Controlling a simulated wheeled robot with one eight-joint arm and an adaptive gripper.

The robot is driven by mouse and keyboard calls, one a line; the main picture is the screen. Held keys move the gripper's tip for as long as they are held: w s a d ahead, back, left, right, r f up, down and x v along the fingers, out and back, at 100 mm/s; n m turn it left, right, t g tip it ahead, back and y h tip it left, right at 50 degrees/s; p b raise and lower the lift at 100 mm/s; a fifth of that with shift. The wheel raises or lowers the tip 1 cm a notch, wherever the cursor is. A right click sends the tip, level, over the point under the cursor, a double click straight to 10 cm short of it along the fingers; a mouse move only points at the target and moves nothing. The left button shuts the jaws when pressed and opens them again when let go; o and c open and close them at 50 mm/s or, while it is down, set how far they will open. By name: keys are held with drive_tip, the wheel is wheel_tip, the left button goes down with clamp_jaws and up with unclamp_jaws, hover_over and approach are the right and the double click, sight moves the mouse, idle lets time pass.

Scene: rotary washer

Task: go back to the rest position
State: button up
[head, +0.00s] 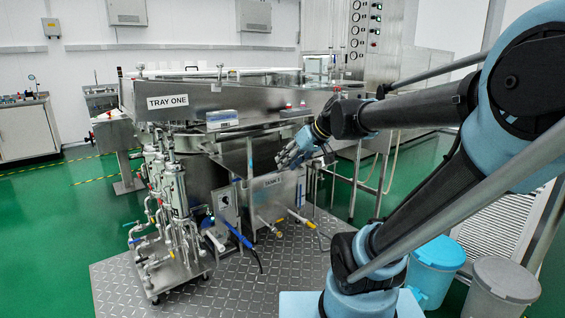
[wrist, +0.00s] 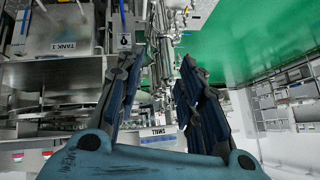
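My gripper (head: 298,150) is at the end of my arm, which reaches in from the right of the head view. It hangs in the air in front of the steel washer (head: 236,97), near the shelf on its front edge. In the wrist view the two dark fingers of my gripper (wrist: 160,68) stand well apart with nothing between them. The washer carries a sign reading TRAY ONE (head: 168,102). A tank (head: 273,192) with a lettered label stands below. No marker of a rest position shows.
A white and blue box (head: 222,119) sits on the washer's front shelf. A piped trolley (head: 172,225) stands at the left on the checkered metal platform (head: 235,285). A blue bin (head: 435,268) and a grey bin (head: 500,285) stand at the lower right. Green floor (head: 50,225) is clear at left.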

drive_tip(key=s+d+f+m+g+h, duration=0.3)
drive_tip(key=s+d+f+m+h, duration=0.3)
drive_tip(key=s+d+f, duration=1)
drive_tip(key=shift+s+d+f+h, duration=0.2)
drive_tip(key=shift+d+f+h, duration=0.25)
drive_tip(key=shift+h, duration=0.15)
drive_tip(key=shift+w+f, duration=0.15)
drive_tip(key=shift+w, duration=0.3)
